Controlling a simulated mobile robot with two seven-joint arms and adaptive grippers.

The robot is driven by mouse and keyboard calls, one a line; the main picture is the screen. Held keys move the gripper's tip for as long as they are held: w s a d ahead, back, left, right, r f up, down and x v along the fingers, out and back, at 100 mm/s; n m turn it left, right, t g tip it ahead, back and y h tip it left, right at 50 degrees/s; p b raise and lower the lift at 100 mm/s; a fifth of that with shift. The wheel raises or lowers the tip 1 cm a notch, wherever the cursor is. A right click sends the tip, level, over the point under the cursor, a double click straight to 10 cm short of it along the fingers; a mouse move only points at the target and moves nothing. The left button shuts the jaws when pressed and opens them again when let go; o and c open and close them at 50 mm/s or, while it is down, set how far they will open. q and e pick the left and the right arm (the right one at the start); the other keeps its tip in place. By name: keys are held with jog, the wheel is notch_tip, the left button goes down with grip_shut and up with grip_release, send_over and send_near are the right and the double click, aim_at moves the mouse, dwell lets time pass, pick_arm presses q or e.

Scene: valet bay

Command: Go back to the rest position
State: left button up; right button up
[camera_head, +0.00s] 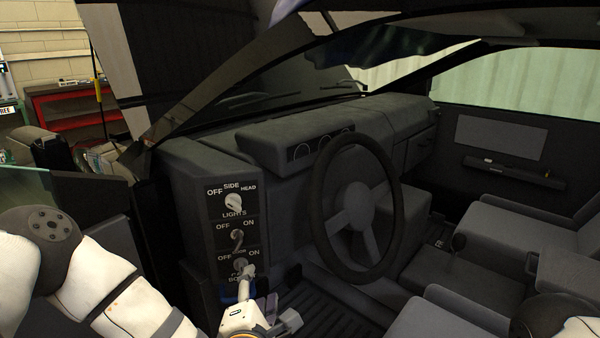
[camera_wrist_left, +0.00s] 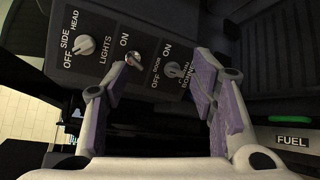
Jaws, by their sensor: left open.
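My left gripper (camera_head: 262,302) is low in front of the dark switch panel (camera_head: 205,190), below and beside its lowest switch. In the left wrist view the left gripper (camera_wrist_left: 165,78) is open, its two fingers apart, with nothing seen between them. The fingers point at the panel; whether a fingertip touches it I cannot tell. The panel carries a white lights knob (camera_head: 233,203), a middle toggle (camera_head: 237,236) and a lower switch (camera_head: 240,262). The wrist view shows the knob (camera_wrist_left: 85,45), toggle (camera_wrist_left: 133,60) and lower switch (camera_wrist_left: 173,70). My right gripper is not in view.
The steering wheel (camera_head: 354,208) stands just right of the panel, with grey seats (camera_head: 540,235) beyond. The car's open door side and pillar (camera_head: 180,100) bound the left. A FUEL label (camera_wrist_left: 292,141) is near the left gripper. A red shelf (camera_head: 75,112) stands far back.

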pick_arm(q)
jog(key=s+f+m+g+h+p, duration=0.15)
jog(key=s+f+m+g, duration=0.25)
jog(key=s+f+m, duration=0.45)
jog(key=s+f+m+g+h, duration=0.3)
jog(key=s+f+m+g, duration=0.25)
jog(key=s, duration=0.65)
jog(key=s+a+m+g+y, duration=0.1)
jog(key=s+a+m+g, duration=0.1)
jog(key=s, duration=0.6)
jog(key=s+a+m+g+y+p, duration=0.1)
jog(key=s+a+m+g, duration=0.2)
jog(key=s, duration=0.6)
jog(key=s+a+f+m+g+y, duration=0.1)
jog(key=s+a+m+g, duration=0.2)
jog(key=s, duration=0.5)
jog(key=a+m, duration=0.1)
jog(key=a, duration=0.1)
jog(key=shift+s+a+m, duration=0.3)
jog(key=shift+s+a, duration=0.05)
jog(key=shift+s, duration=0.05)
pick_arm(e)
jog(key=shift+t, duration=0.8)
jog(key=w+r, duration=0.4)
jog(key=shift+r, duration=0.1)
pick_arm(q)
jog(key=shift+w+f, duration=0.1)
